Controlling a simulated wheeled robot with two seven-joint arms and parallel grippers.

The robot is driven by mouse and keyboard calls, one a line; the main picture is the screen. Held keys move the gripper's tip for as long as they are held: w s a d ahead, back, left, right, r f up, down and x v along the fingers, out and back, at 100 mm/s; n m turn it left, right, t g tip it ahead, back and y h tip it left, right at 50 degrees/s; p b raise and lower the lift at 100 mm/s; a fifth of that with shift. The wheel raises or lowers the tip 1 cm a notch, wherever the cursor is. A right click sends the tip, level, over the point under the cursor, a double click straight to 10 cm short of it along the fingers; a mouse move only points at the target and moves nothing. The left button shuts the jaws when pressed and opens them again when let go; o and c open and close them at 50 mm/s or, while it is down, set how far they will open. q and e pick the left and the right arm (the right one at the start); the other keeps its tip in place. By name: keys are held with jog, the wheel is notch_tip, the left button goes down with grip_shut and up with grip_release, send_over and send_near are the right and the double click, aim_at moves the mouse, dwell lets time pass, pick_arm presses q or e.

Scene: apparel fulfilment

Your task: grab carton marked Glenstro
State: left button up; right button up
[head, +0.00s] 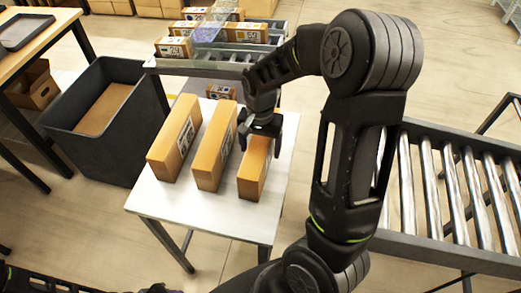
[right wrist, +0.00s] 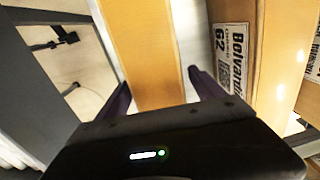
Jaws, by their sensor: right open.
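Three long orange-brown cartons stand side by side on a white table: a left carton (head: 174,145), a middle carton (head: 214,150) and a right carton (head: 252,178). My right gripper (head: 260,140) is open over the right carton, one finger on each side. In the right wrist view the open fingers (right wrist: 160,82) straddle this carton (right wrist: 150,45), whose label is not visible. The neighbouring carton there (right wrist: 278,45) has a label starting "Bolva" and the number 62. No "Glenstro" mark is readable. My left gripper is not in view.
A dark grey bin (head: 70,128) stands left of the table. A roller conveyor (head: 455,190) is at the right. A rack behind holds several labelled cartons (head: 175,48). Another carton (right wrist: 311,90) is at the right wrist view's edge. The table's front (head: 205,205) is clear.

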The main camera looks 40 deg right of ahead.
jog(key=shift+f, duration=0.55)
jog(key=shift+c, duration=0.5)
grip_shut()
dwell(0.4)
jog(key=shift+r, duration=0.1)
